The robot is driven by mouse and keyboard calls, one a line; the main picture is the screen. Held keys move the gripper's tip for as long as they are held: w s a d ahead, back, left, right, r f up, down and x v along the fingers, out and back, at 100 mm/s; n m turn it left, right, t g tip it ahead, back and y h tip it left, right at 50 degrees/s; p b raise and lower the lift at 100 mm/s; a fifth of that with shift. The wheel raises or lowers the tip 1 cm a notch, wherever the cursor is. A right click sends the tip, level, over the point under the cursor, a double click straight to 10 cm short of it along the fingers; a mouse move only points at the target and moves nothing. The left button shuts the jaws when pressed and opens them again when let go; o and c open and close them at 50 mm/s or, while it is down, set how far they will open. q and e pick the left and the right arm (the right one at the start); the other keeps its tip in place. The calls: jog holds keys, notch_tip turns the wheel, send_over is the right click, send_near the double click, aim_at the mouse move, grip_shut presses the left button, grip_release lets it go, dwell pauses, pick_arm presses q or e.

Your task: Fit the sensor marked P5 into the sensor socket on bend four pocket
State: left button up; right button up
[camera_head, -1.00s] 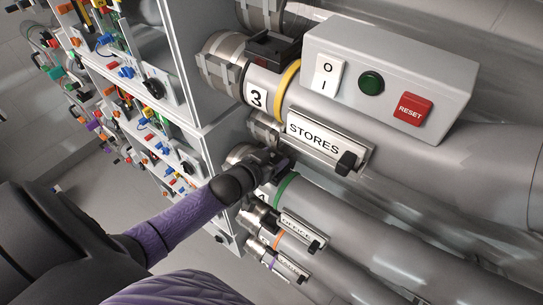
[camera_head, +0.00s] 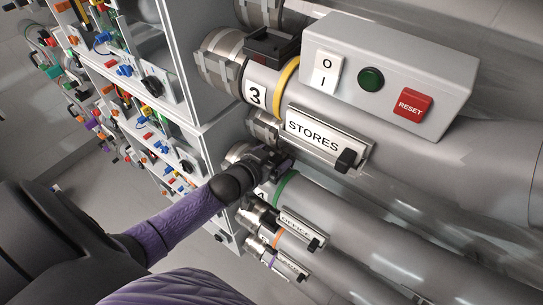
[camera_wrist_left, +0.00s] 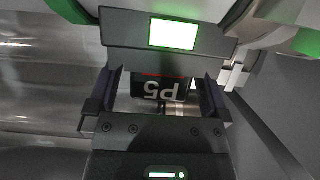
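The sensor marked P5 (camera_wrist_left: 163,88) is a small dark block with white lettering, upside down in the left wrist view. It sits under a dark housing (camera_wrist_left: 120,30) with a lit green window, which looks like the socket pocket; how deep it is seated I cannot tell. My left gripper (camera_wrist_left: 162,92) has its fingers apart on either side of the sensor, with gaps showing beside it. In the head view my left gripper (camera_head: 270,158) is at the green-banded pipe bend below STORES, hiding the pocket and sensor there. My right gripper is not in view.
The pipe marked 3 (camera_head: 256,95) with a yellow band and dark pocket (camera_head: 270,44) lies above. A STORES plate (camera_head: 318,137) with a black knob is close right of the gripper. A control box (camera_head: 440,75) and shelving (camera_head: 165,60) flank the area. The OFFICE plate (camera_head: 298,228) is below.

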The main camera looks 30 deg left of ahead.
pick_arm(q)
jog(key=p+v, duration=0.2)
jog(key=v, duration=0.8)
jog(key=shift+c, duration=0.3)
dwell(2.0)
